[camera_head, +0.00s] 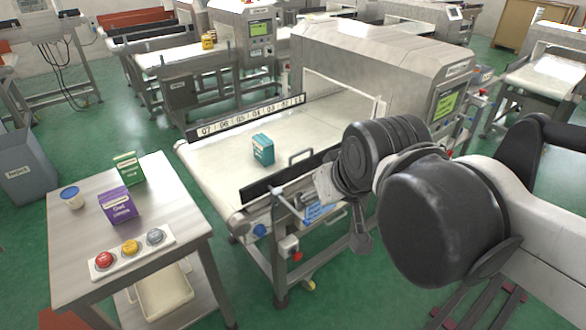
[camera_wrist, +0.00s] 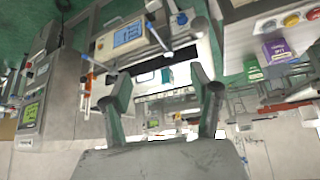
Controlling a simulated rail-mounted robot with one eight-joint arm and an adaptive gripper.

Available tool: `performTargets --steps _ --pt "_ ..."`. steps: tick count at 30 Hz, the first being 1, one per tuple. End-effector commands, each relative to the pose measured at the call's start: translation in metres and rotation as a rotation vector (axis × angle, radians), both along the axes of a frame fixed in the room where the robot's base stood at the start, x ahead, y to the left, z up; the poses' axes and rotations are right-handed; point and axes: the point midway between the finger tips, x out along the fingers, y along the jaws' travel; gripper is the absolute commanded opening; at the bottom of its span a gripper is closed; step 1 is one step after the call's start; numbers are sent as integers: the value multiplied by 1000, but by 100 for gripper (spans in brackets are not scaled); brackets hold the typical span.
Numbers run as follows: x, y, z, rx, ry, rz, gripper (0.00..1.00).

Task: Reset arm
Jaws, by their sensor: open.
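My arm reaches in from the right of the head view. My gripper (camera_wrist: 162,85) is open in the wrist view, with its two dark fingers spread apart and nothing clearly held between them. In the head view the wrist hides most of the gripper, in front of the near side of the conveyor (camera_head: 215,165). A teal box (camera_head: 263,149) stands upright on the belt, apart from my arm. The metal detector (camera_head: 375,60) arches over the belt behind my arm.
A side table (camera_head: 75,235) at the left carries a green box (camera_head: 129,168), a purple box (camera_head: 118,205), a small cup (camera_head: 71,197) and a three-button panel (camera_head: 131,249). A grey bin (camera_head: 27,170) stands at far left. Green floor is clear between the table and conveyor.

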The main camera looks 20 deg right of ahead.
Motion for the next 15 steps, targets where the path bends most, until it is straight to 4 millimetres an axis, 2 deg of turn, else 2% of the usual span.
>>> performTargets --steps 3,6,15 --pt "-18 0 -12 2 -9 -10 59" --pt "-25 -1 -17 3 -14 -15 59" --pt "-26 -1 -18 4 -16 -17 59"
